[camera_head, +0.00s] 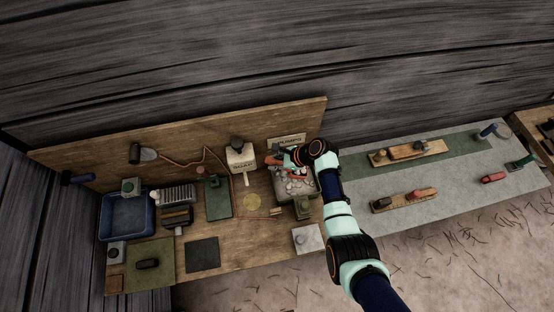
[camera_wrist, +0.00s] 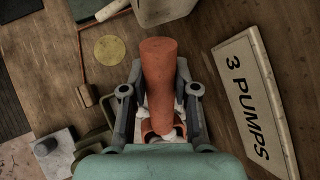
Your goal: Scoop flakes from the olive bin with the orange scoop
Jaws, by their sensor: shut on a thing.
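The orange scoop (camera_wrist: 158,75) is in my gripper in the wrist view, its round handle standing up between the two fingers. My gripper (camera_wrist: 158,112) is shut on it. White flakes show around the lower end of the scoop, partly hidden by the fingers. In the head view my gripper (camera_head: 292,158) is over the back part of the olive bin (camera_head: 318,196). Pale flakes (camera_head: 296,188) lie in the bin. A bit of orange shows at the gripper there. Whether the scoop holds flakes I cannot tell.
A "3 PUMPS" sign (camera_wrist: 255,105) stands close behind the bin. A white soap container (camera_head: 241,158) is to the left, with a yellow disc (camera_head: 252,202) on the board before it. A blue tray (camera_head: 128,216) is far left. A grey mat with wooden planes lies right.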

